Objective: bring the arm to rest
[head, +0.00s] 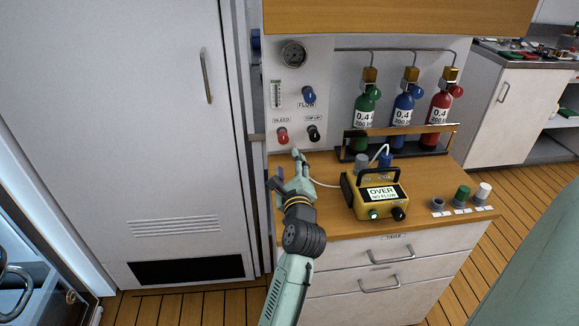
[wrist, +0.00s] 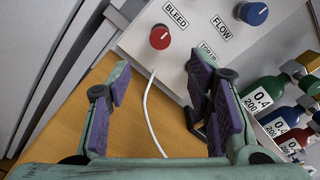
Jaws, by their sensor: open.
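My gripper (head: 286,170) is at the end of my raised arm, over the left part of the wooden counter, just below and in front of the fill panel (head: 288,90). In the wrist view the gripper (wrist: 160,95) is open, its purple-padded fingers apart with nothing held between them. The red BLEED knob (wrist: 160,37) is ahead of the fingers and apart from them. The blue FLOW knob (wrist: 254,13) is to its right. The black TOP UP knob (head: 314,133) shows in the head view; a finger partly covers its label in the wrist view.
A yellow meter (head: 376,197) reading "OVER" stands on the counter (head: 330,222), with a thin white hose (wrist: 149,110) running from the panel. Green, blue and red cylinders (head: 404,110) stand behind a rail. Several small caps (head: 461,196) sit at the right. A tall white cabinet (head: 130,120) is at the left.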

